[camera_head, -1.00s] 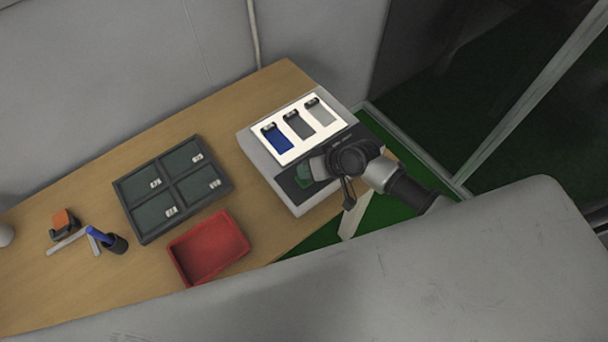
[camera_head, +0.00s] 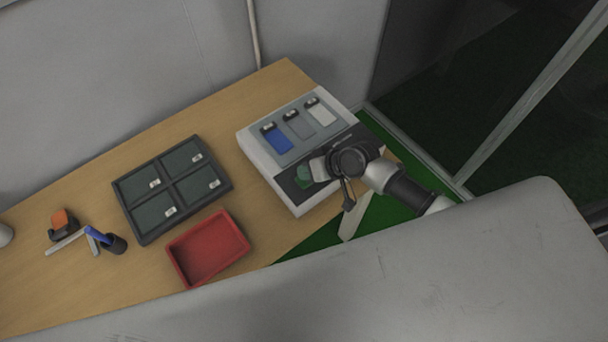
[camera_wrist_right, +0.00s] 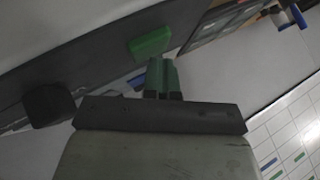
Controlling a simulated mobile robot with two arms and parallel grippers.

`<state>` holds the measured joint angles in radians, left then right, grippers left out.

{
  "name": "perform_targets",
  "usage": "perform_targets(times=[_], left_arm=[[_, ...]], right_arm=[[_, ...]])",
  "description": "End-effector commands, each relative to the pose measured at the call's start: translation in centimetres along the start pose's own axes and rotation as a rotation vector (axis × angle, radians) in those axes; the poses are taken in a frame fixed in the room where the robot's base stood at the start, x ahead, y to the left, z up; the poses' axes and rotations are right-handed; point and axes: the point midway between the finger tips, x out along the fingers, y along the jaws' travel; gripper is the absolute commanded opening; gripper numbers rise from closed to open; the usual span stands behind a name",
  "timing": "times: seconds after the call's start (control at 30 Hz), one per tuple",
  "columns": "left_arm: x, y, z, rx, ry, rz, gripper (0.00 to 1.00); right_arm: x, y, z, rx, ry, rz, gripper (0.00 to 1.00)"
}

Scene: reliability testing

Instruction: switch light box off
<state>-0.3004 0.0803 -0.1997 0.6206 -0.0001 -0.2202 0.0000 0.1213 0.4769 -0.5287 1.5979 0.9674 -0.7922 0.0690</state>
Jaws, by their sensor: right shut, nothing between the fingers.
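The light box (camera_head: 257,157) stands at the right end of the wooden table in the head view. Its panel is unlit and grey, with a blue, a grey and a pale piece (camera_head: 322,112) on it. My right gripper (camera_head: 310,173) is over the dark front strip of the box, and its arm hides part of that strip. In the right wrist view its green fingers (camera_wrist_right: 162,75) are shut and empty, with the tips close to a green button (camera_wrist_right: 150,42) on the dark strip. I cannot tell whether they touch. My left gripper is not in view.
A dark tray (camera_head: 143,228) with several compartments and a red bin (camera_head: 240,262) stand left of the box.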

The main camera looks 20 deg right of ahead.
Motion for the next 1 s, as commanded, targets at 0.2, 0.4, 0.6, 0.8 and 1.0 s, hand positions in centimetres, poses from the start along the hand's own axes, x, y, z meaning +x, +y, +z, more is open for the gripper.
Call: perform_targets(times=[0.2, 0.4, 0.6, 0.8, 1.0], left_arm=[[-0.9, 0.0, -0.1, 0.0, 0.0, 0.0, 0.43], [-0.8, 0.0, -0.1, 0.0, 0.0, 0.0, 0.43], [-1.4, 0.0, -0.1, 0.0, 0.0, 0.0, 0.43], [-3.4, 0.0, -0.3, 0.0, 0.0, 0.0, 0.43], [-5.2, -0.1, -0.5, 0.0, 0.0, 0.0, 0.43]], right_arm=[[-0.5, -0.3, -0.1, 0.002, -0.007, 0.002, 0.0], [-0.4, -0.3, 0.0, 0.002, -0.006, 0.001, 0.0], [-0.9, -0.6, -0.4, 0.001, -0.005, 0.001, 0.0], [-2.3, -1.7, -1.6, 0.001, -0.004, 0.001, 0.0], [-3.7, -2.7, -2.6, 0.0, -0.003, 0.001, 0.0]])
